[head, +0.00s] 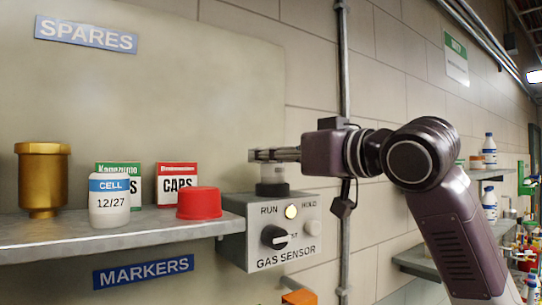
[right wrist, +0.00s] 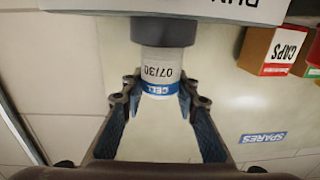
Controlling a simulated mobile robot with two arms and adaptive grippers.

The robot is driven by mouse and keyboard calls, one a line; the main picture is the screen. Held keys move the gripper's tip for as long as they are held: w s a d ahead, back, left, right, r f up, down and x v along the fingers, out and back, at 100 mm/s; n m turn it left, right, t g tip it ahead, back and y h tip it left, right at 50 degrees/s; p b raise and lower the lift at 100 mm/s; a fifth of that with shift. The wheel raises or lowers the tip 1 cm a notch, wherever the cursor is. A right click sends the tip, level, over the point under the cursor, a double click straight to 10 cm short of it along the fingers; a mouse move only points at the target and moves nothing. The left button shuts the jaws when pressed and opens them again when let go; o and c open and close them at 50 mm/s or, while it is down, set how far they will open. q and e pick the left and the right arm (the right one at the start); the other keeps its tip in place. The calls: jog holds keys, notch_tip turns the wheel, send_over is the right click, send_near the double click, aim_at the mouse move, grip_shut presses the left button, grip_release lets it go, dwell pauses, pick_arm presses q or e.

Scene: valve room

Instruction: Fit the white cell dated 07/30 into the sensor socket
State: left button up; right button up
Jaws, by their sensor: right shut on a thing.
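My right gripper (head: 274,155) is shut on the white cell (right wrist: 162,72) with a blue CELL band, dated 07/30 in the right wrist view. The fingers (right wrist: 160,95) grip it near its banded end. The cell stands upright over the gas sensor's dark round socket (head: 272,189). In the right wrist view its other end meets the dark socket collar (right wrist: 164,30); how deep it sits is hidden. The grey gas sensor box (head: 250,250) has a knob (head: 274,237) and a lit lamp (head: 291,211). My left gripper is not in view.
A shelf (head: 130,234) left of the sensor holds another white cell (head: 109,203) dated 12/27, a brass cup (head: 42,180), a red cap (head: 199,203) and small boxes (head: 177,182). A vertical pipe (head: 344,70) runs behind my right wrist. More shelves stand at right.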

jog(key=shift+f, duration=0.4)
dwell(0.3)
jog(key=o, duration=1.2)
jog(key=shift+d, duration=0.1)
